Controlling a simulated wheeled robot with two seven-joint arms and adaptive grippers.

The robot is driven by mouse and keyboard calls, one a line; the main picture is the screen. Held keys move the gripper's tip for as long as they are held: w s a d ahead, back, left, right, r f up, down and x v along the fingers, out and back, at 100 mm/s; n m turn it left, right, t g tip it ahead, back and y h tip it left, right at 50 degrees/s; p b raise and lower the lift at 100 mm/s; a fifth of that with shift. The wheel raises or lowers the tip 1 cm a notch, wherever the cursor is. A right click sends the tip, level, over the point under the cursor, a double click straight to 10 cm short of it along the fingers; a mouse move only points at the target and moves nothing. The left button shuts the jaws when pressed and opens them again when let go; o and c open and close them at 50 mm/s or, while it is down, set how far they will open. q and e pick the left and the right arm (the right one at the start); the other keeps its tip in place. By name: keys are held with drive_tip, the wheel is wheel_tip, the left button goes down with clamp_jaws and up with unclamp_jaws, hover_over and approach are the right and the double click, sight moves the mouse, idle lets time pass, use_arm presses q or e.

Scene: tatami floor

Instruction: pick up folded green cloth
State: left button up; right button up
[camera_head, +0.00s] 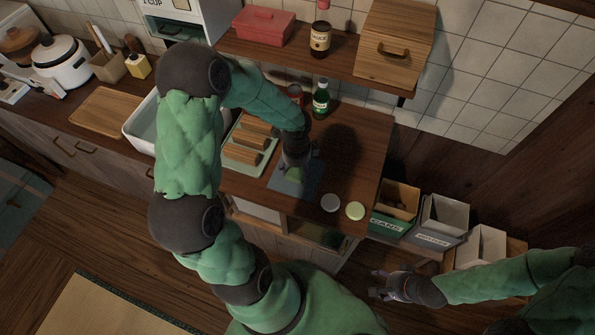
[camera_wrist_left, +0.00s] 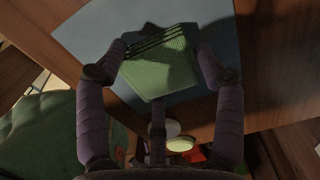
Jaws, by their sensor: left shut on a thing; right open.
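The folded green cloth (camera_wrist_left: 160,68) is between the fingers of my left gripper (camera_wrist_left: 160,62) in the left wrist view, with dark stripes near its far edge. It is over a blue-grey mat (camera_wrist_left: 85,32) on the counter. In the head view a small part of the green cloth (camera_head: 295,174) shows below my left gripper (camera_head: 292,172), over the mat (camera_head: 312,170); the arm hides part of it. My left gripper is shut on the cloth. I cannot tell whether the cloth touches the mat. My right gripper (camera_head: 392,286) is open and empty, low at the right.
A tray with wooden-looking blocks (camera_head: 232,166) is left of the mat. A green bottle (camera_head: 320,98) and a red can (camera_head: 296,93) stand behind. Two round lids (camera_head: 355,210) lie near the counter's front edge. Bins (camera_head: 440,220) stand at the right. The counter right of the mat is clear.

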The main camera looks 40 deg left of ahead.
sight(297, 169)
use_arm(q)
drive_tip(key=shift+r, duration=0.4)
wheel_tip(297, 169, up, 2)
drive_tip(key=shift+r+p, duration=0.1)
drive_tip(key=shift+p, duration=0.6)
drive_tip(key=s+d+r+p, duration=0.4)
drive_tip(key=s+r, duration=0.6)
drive_tip(key=s, duration=0.3)
drive_tip(key=shift+d, duration=0.7)
